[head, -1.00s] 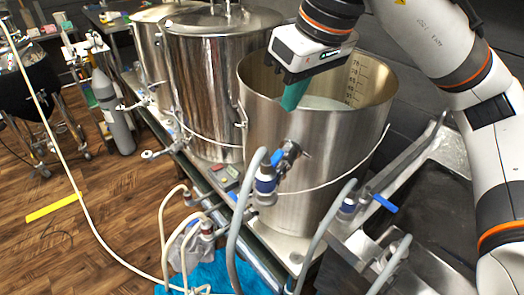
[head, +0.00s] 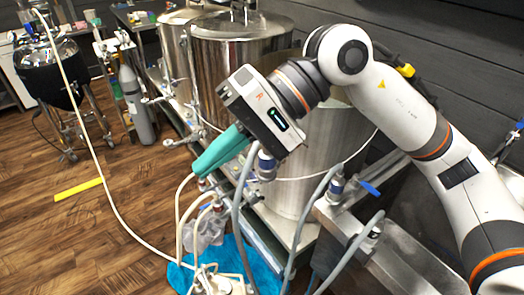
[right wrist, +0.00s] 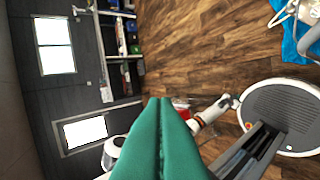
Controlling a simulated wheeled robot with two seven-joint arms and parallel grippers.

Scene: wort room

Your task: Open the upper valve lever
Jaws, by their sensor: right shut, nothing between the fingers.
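My right gripper (head: 203,165) is in front of the near steel kettle (head: 325,150), its teal fingers pointing down and left. The fingers are shut together with nothing between them, also in the right wrist view (right wrist: 163,108). The upper valve on this kettle's front is mostly hidden behind the gripper; its lever does not show. The blue-collared hose fitting (head: 266,165) below it is visible just right of the fingers. A lower blue lever (head: 370,188) shows farther right, apart from the gripper. The right wrist view shows no valve. My left gripper is not in view.
Grey hoses (head: 240,215) and pale hoses (head: 178,215) rise close below the fingers. A blue cloth (head: 262,265) lies at the bottom. Other kettles (head: 222,60) stand behind. A gas cylinder (head: 138,108) stands at left. Wooden floor (head: 130,235) is open at left.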

